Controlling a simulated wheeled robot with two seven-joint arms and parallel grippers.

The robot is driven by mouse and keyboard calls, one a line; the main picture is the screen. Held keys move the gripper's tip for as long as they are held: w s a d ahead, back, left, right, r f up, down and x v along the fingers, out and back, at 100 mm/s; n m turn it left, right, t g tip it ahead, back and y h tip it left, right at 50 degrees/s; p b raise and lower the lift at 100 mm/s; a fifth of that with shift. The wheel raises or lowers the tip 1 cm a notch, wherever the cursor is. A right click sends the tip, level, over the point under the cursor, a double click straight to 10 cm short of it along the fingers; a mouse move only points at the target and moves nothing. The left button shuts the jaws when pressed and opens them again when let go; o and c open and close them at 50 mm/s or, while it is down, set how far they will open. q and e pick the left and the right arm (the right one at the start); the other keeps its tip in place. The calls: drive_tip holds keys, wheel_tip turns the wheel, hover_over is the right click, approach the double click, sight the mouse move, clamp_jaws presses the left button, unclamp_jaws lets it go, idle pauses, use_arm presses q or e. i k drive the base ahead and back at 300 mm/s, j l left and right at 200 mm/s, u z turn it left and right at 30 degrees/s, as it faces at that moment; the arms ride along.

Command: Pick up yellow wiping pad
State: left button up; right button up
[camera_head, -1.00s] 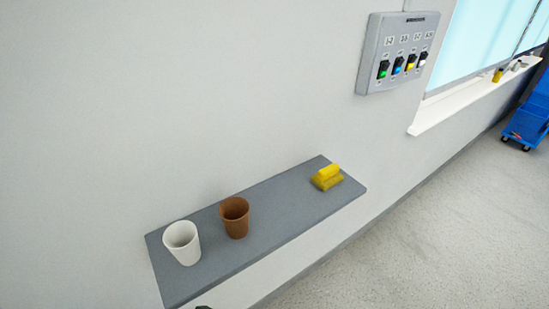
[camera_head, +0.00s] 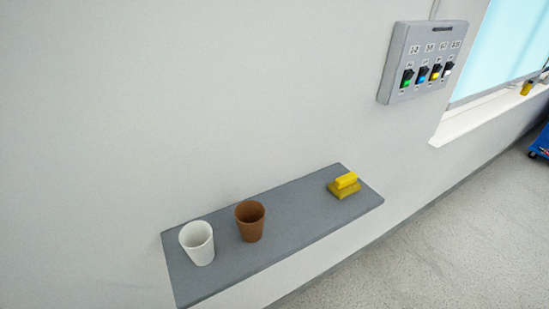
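The yellow wiping pad (camera_head: 345,186) lies near the right end of a grey wall shelf (camera_head: 290,218). It has a flat base and a raised yellow grip on top. Nothing touches it, and it is fully in view. Neither of my grippers shows in the head view.
A brown cup (camera_head: 250,222) and a white cup (camera_head: 197,243) stand on the shelf to the left of the pad. A grey switch panel (camera_head: 424,62) with several coloured switches hangs on the wall above right. A window sill (camera_head: 490,113) is farther right. The floor (camera_head: 450,240) beside the shelf is clear.

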sight(344, 186)
drive_tip(key=u, duration=3.25)
drive_tip(key=k+l+z, duration=0.1)
drive_tip(key=z, duration=3.5)
drive_tip(key=i+l+u, duration=0.2)
drive_tip(key=l+u, duration=0.25)
drive_tip(key=i+l+u, duration=0.1)
drive_tip(key=l+u, duration=0.35)
drive_tip(key=l, duration=0.25)
drive_tip(key=l+u, duration=0.45)
drive_tip(key=l, duration=0.2)
